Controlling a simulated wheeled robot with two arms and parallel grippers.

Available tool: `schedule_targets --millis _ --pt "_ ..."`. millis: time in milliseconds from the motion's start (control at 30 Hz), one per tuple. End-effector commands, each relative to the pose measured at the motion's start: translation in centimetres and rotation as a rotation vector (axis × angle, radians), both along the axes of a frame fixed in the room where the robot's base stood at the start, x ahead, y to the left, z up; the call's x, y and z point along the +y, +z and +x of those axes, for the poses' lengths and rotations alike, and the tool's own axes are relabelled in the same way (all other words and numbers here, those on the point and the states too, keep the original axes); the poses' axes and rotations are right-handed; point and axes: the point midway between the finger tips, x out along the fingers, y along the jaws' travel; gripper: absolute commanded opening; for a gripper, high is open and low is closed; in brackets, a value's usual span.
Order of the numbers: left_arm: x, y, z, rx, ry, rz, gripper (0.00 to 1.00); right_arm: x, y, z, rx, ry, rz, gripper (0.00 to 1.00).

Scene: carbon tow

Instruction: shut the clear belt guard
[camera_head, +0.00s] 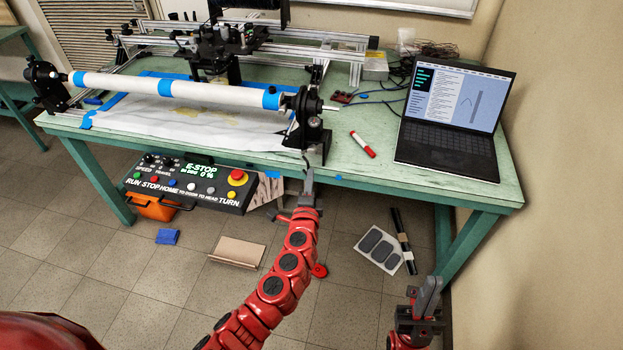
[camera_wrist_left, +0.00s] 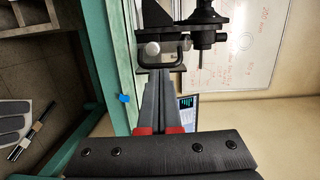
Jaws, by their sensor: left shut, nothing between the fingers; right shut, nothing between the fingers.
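The clear belt guard cannot be made out with certainty in either view. The black drive end (camera_head: 312,125) of the winder stands at the table's front edge, where a belt guard could be. A dark U-shaped handle (camera_wrist_left: 163,60) on it shows in the left wrist view. My left gripper (camera_head: 309,176) is shut and empty, just in front of the table edge below the drive end. In the left wrist view its fingertips (camera_wrist_left: 160,80) lie close to the handle; I cannot tell whether they touch. My right gripper (camera_head: 430,290) is shut and empty, low at the right, away from the table.
A white tube (camera_head: 215,91) with blue bands runs left from the drive end. A laptop (camera_head: 450,110) and a red marker (camera_head: 362,144) lie right of it on the green table (camera_head: 350,180). A control box (camera_head: 190,181) with an E-stop hangs below the front edge.

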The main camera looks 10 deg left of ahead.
Motion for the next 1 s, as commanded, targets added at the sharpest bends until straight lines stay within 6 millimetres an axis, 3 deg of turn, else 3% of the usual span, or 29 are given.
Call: schedule_targets --millis 1000 --pt "2.3 0.1 0.8 -0.001 -0.205 0.001 0.00 0.0 0.5 0.0 0.000 0.000 0.000 0.00"
